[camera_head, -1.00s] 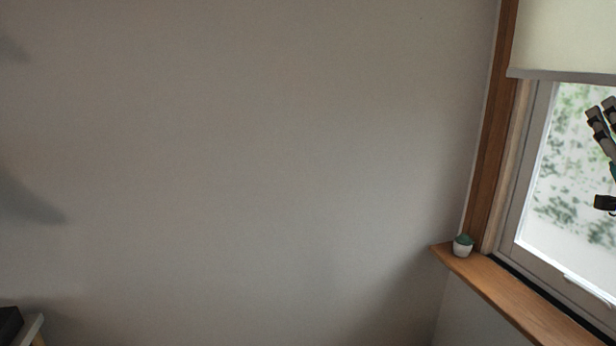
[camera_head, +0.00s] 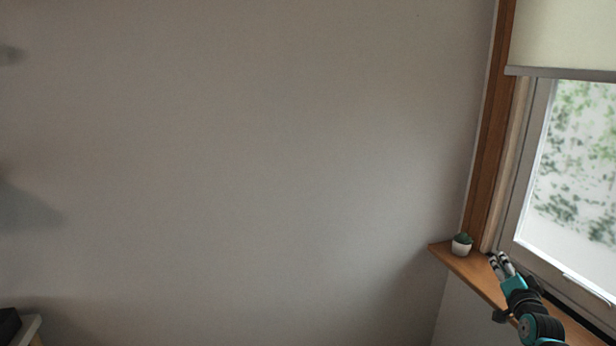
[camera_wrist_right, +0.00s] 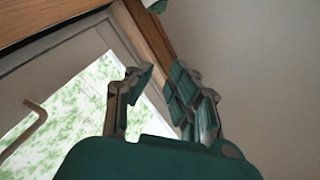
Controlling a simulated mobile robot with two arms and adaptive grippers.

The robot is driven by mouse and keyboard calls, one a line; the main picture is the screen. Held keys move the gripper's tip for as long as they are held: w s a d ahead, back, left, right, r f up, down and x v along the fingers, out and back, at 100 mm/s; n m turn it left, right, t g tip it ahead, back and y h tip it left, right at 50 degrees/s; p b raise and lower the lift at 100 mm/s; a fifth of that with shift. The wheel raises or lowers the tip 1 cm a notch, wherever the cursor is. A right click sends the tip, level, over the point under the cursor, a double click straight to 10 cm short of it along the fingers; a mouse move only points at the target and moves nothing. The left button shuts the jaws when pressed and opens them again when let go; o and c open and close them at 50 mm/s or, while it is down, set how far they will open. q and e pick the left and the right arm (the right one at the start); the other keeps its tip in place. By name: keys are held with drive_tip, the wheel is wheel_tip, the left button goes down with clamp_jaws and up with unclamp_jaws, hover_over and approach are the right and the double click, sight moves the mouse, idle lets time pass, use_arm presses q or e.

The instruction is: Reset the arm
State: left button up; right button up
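My right gripper (camera_head: 499,262) shows at the lower right of the head view, dark and teal, in front of the wooden sill and below the window. Its fingers point up and to the left, just right of the small potted plant. In the right wrist view the fingers of this gripper (camera_wrist_right: 162,82) stand apart with an empty gap between them. My left gripper is not in view.
A small plant in a white pot (camera_head: 461,246) stands on the corner of the wooden sill (camera_head: 466,271). The window (camera_head: 567,170) with a pale blind (camera_head: 565,35) is at the right. A bare grey wall (camera_head: 250,170) fills the middle and left.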

drive_tip(key=a+f+g+y, duration=0.1)
drive_tip(key=a+f+g, duration=0.4)
drive_tip(key=f, duration=1.2)
drive_tip(key=s+a+f+n+g, duration=0.2)
drive_tip(key=s+a+f+n, duration=0.2)
drive_tip(key=s+f+n, duration=0.65)
drive_tip(key=s+a+f+n+g, duration=0.25)
drive_tip(key=s+f, duration=0.55)
drive_tip(key=f, duration=0.7)
drive_tip(key=s+a+f+g+y, duration=0.15)
drive_tip(key=s+a+f, duration=0.35)
drive_tip(key=s, duration=0.6)
drive_tip(key=s+a+f+g, duration=0.2)
drive_tip(key=s+f, duration=0.4)
drive_tip(key=s, duration=0.5)
drive_tip(key=s+a+f+g+y, duration=0.1)
drive_tip(key=s+a+f, duration=0.4)
drive_tip(key=s, duration=0.6)
drive_tip(key=s+a+g+p, duration=0.1)
drive_tip(key=s+p, duration=0.1)
drive_tip(key=s, duration=0.5)
drive_tip(key=s+a+r+g+p, duration=0.1)
drive_tip(key=s+p, duration=0.1)
drive_tip(key=s, duration=0.6)
drive_tip(key=shift+a+r+n+g, duration=0.25)
drive_tip(key=shift+a+n+g, duration=0.15)
